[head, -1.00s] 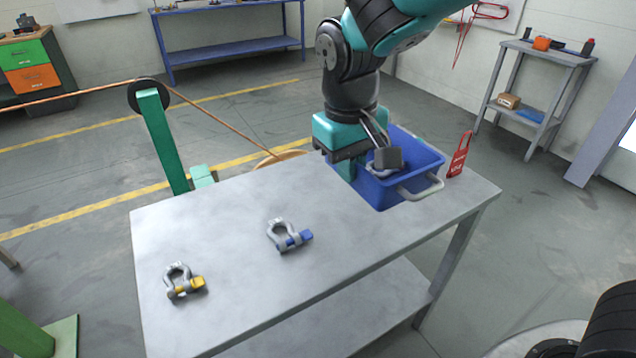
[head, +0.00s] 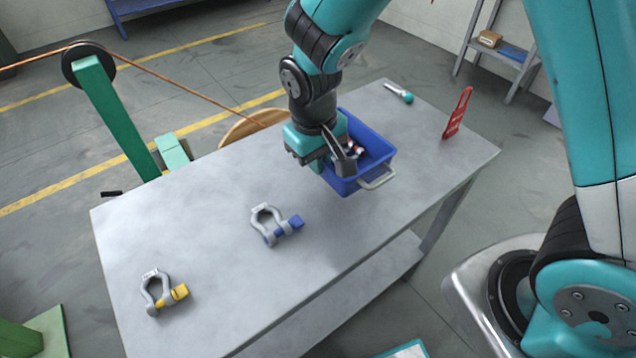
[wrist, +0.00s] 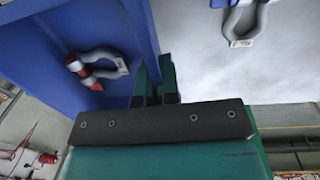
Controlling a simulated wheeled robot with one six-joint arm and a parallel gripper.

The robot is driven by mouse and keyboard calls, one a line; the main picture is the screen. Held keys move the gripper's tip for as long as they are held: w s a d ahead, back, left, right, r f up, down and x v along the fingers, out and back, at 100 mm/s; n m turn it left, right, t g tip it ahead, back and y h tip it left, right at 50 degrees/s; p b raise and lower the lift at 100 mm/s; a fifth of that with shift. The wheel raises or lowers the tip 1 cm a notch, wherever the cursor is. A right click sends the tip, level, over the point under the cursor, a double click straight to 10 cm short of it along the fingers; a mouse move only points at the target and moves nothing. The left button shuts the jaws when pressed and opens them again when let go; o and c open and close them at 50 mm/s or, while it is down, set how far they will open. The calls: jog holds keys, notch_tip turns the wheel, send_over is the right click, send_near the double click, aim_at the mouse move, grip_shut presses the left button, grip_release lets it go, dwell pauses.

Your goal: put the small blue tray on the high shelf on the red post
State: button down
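The small blue tray (head: 378,146) is at the right part of the grey table, with a light grey handle on its near side. My gripper (head: 330,162) is at the tray's left wall. In the wrist view the gripper's fingers (wrist: 155,82) are closed about the blue wall (wrist: 112,18). A grey shackle with a red pin (wrist: 95,66) lies inside the tray. My gripper hides part of the tray, and I cannot tell whether the tray is clear of the tabletop. Neither the high shelf nor the red post is in view.
The table (head: 200,235) also bears a shackle with a blue pin (head: 275,224), one with a yellow pin (head: 162,292), a red tag (head: 457,114) and a teal-ended tool (head: 400,93). A green stand (head: 115,118) with a cable is behind. A grey rack (head: 500,50) stands back right.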

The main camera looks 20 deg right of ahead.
notch_tip(320, 180, down, 8)
jog(key=shift+r, duration=0.2)
jog(key=shift+f, duration=0.1)
jog(key=c, duration=1.4)
grip_release()
jog(key=shift+o, duration=0.2)
